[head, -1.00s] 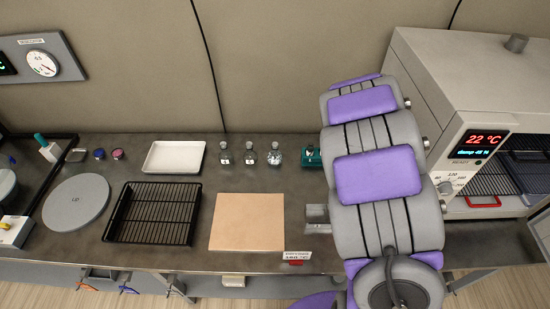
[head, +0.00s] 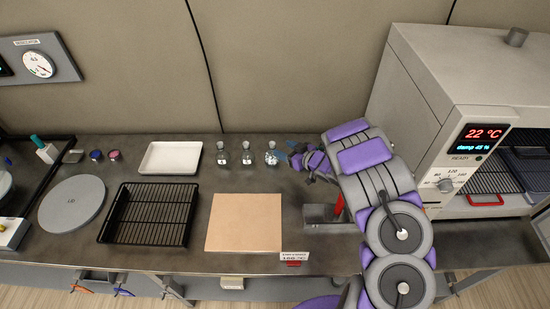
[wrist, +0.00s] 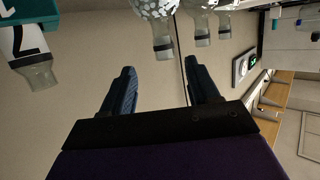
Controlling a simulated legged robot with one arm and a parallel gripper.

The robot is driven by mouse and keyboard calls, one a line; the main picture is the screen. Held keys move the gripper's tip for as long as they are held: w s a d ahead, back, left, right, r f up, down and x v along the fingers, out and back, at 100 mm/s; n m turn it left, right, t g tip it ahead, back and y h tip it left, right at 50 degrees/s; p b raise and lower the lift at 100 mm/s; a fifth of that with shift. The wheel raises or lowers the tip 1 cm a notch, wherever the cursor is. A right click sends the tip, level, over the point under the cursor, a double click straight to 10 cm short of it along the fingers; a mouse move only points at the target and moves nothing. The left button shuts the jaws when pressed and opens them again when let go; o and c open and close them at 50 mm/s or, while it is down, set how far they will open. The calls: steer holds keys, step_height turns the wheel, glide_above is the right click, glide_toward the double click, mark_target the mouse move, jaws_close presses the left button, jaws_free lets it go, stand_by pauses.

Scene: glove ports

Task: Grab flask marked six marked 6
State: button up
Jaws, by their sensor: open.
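Three small clear stoppered flasks stand in a row at the back of the bench: a left flask (head: 222,154), a middle flask (head: 247,153) and a right flask (head: 272,154) with white speckled contents. Their marks are too small to read, so I cannot tell which is 6. My gripper (head: 290,157) is just right of the speckled flask. In the wrist view, my gripper (wrist: 162,82) is open with nothing between its fingers. The speckled flask (wrist: 162,38) shows beyond the fingertips, with other flasks behind it to the right.
A teal holder (wrist: 28,18) with a bottle bearing a dark mark (wrist: 32,42) is at the wrist view's upper left. A tan mat (head: 244,222), black rack (head: 150,215) and white tray (head: 171,158) lie on the bench. An oven (head: 455,110) stands at right.

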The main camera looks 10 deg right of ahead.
mark_target(270, 144)
steer(key=w+a, duration=0.1)
steer(key=a, duration=0.1)
steer(key=w+a+f, duration=0.1)
steer(key=w, duration=0.1)
steer(key=shift+a+b, duration=0.35)
steer(key=shift+a, duration=0.05)
steer(key=w, duration=0.1)
steer(key=w+f+b, duration=0.1)
steer(key=w, duration=0.1)
steer(key=shift+w+a+f, duration=0.1)
steer(key=shift+a, duration=0.05)
steer(key=shift+w+a+f+b, duration=0.1)
steer(key=shift+w+a+b, duration=0.05)
steer(key=shift+w+b, duration=0.15)
steer(key=shift+a, duration=0.65)
steer(key=c, duration=0.3)
steer(key=shift+d, duration=0.5)
steer(key=c, duration=0.6)
steer(key=shift+a, duration=0.1)
steer(key=shift+c, duration=0.8)
steer(key=shift+a, duration=0.3)
jaws_close()
